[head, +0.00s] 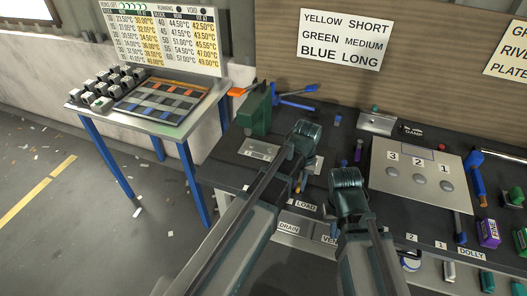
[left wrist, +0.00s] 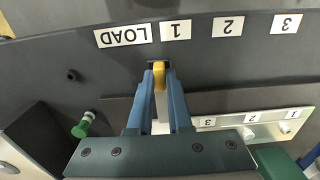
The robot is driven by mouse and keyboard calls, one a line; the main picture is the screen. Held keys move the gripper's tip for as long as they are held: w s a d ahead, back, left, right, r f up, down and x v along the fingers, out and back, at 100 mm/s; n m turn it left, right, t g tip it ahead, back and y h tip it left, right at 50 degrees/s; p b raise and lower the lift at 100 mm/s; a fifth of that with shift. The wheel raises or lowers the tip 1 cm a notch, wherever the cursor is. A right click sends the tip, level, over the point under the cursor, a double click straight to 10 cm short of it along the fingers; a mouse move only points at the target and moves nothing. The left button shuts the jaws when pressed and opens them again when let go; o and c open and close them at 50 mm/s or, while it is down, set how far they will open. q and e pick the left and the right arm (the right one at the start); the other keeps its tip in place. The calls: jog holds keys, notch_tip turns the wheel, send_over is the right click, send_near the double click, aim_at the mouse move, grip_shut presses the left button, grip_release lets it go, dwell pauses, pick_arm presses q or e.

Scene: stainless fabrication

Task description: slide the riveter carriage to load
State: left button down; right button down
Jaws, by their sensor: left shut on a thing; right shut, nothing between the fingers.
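My left gripper (left wrist: 160,75), with blue fingers, is shut on a small yellow handle (left wrist: 159,76) that stands at a strip of the dark bench. In the left wrist view the upside-down LOAD label (left wrist: 122,37) and the 1 label (left wrist: 176,31) lie just beyond it; the handle is nearest the edge of the 1 label. In the head view, my left arm largely hides the handle, near the LOAD label (head: 303,202). My right gripper (head: 347,180) is low over the bench beside LOAD, shut and empty, its fingers mostly hidden by its own wrist.
A green press (head: 258,113) stands left of my left arm. Right of my arms lie a numbered plate (head: 417,176) and a blue-handled tool (head: 477,178). A side table (head: 157,108) with a tray stands at the left. DRAIN (head: 289,228) is on the bench front.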

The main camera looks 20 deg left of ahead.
pick_arm(q)
jog(key=shift+d, duration=1.35)
jog(key=c, duration=1.3)
grip_release()
jog(key=shift+d, duration=0.15)
jog(key=o, duration=0.7)
jog(key=shift+c, duration=0.2)
jog(key=shift+r, duration=0.1)
notch_tip(320, 180, up, 6)
jog(key=p, duration=0.6)
